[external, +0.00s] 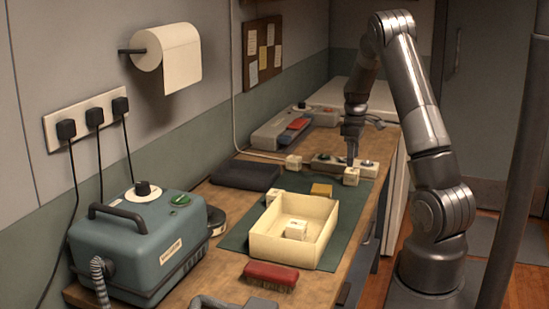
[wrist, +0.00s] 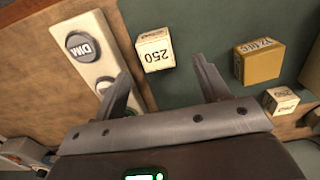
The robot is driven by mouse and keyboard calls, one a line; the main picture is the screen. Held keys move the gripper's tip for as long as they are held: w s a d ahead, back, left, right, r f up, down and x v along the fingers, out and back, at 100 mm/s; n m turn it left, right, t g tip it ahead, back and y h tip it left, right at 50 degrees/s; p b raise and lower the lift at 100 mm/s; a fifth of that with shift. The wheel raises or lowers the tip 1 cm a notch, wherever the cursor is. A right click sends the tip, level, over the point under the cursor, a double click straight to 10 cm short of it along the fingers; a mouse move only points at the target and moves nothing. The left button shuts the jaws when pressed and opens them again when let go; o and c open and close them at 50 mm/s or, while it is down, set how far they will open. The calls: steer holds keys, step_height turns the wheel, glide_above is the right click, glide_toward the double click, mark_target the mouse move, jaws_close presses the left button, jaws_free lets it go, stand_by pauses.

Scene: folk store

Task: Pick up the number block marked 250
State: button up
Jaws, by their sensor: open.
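The cream number block marked 250 (wrist: 155,48) shows its number upside down in the wrist view, beyond and between my fingertips. It appears to be the block at the right edge of the green mat in the external view (external: 351,177). My gripper (wrist: 163,75) is open and empty, with its two fingers apart. In the external view my gripper (external: 351,154) points down just above that block. Another cream block (wrist: 282,100) lies at the right in the wrist view, its marking unclear. An ochre block (wrist: 258,63) stands near it.
A pale strip with round knobs (wrist: 93,57) lies close beside the 250 block. A cream tray (external: 283,247) holds a block (external: 296,229). Another block (external: 293,161) stands left of the strip. A red brush (external: 270,275) lies in front. Green mat (external: 345,205) is bare at right.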

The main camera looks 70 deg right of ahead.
mark_target(356, 171)
steer(key=f, duration=0.7)
steer(key=shift+d+f, duration=0.3)
steer(key=shift+f, duration=0.05)
steer(key=c, duration=1.1)
